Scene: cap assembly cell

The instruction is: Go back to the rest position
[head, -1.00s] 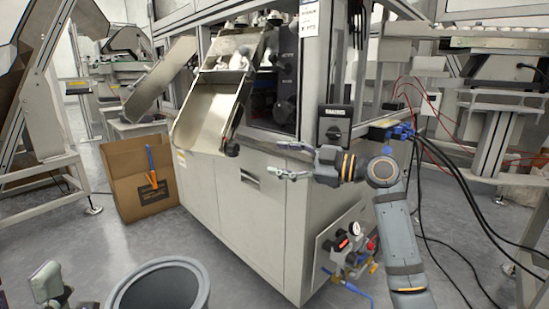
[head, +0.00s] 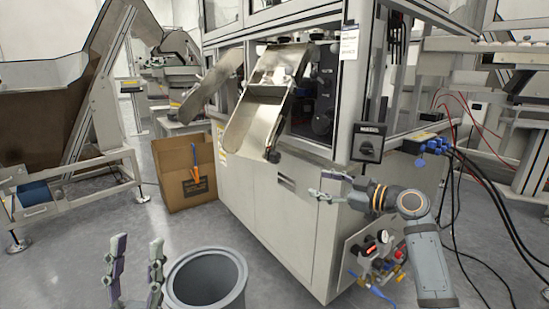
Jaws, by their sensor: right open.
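My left gripper (head: 138,243) is at the bottom left of the head view. Its two fingers point up and stand apart with nothing between them, so it is open and empty. It is just left of a grey round bucket (head: 238,290). My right gripper (head: 318,184) is in front of the grey machine cabinet (head: 250,205), pointing left. Its fingers are apart and hold nothing. My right arm comes up from the lower right.
A metal chute (head: 254,128) sticks out of the machine above the cabinet. A cardboard box (head: 178,175) with an orange-and-blue tool (head: 196,168) stands left of it. Black cables (head: 495,210) hang at the right. A pressure-gauge panel (head: 372,245) is below the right gripper. Floor is clear between box and bucket.

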